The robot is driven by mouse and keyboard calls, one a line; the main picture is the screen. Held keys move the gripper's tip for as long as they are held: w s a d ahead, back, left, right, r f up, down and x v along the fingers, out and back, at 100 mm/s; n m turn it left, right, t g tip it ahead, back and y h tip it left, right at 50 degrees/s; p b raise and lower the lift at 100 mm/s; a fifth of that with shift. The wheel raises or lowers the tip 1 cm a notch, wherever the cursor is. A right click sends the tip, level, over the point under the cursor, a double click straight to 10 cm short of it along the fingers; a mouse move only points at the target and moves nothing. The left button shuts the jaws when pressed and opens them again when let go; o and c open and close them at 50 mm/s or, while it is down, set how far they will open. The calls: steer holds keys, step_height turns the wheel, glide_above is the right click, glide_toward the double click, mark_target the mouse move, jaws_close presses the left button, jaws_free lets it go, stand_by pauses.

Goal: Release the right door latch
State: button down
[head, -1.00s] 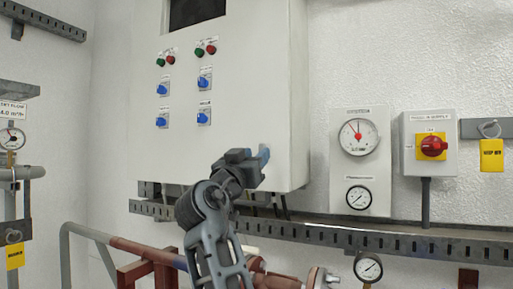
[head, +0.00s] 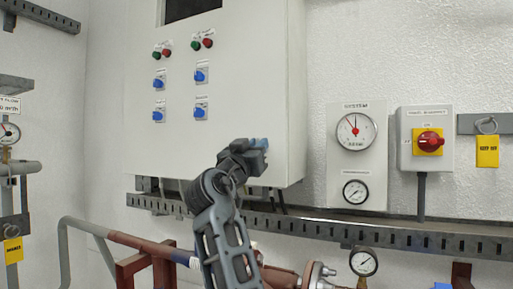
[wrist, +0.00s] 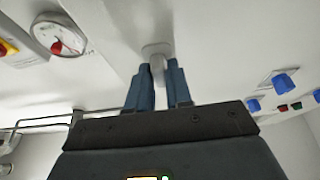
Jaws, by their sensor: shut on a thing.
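The white control cabinet (head: 225,140) hangs on the wall, its door front facing me. My gripper (head: 262,146) is at the lower right of the door, close to the right edge. In the wrist view my gripper (wrist: 159,76) has its two blue fingers on either side of a small light-grey latch handle (wrist: 156,55) that stands out from the white door. The gripper is shut on this latch handle. In the head view the gripper hides the latch. The door looks closed in the head view.
Indicator lamps (head: 203,43) and blue switches (head: 201,76) sit left on the door. Right of the cabinet are a gauge panel (head: 340,165) and a red rotary switch (head: 429,141). A perforated cable tray (head: 330,230) and pipes run below.

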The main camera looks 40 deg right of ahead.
steer(key=shift+f+b, duration=0.1)
steer(key=shift+b, duration=0.55)
steer(key=shift+w+r+m+g+y+b, duration=0.1)
steer(key=shift+m+g+y+b, duration=0.45)
steer(key=shift+m+g+b, duration=1.7)
steer(key=shift+r+m+g+y+b, duration=0.1)
steer(key=shift+m+g+y+b, duration=0.5)
steer(key=shift+m+b, duration=3.2)
steer(key=shift+w+r+m+g+y+b, duration=0.1)
steer(key=shift+m+g+y+b, duration=0.75)
steer(key=shift+m, duration=4.3)
steer(key=shift+s+f+g+h, duration=0.1)
steer(key=shift+g+h, duration=0.3)
steer(key=shift+g, duration=0.3)
steer(key=c, duration=1.1)
jaws_free()
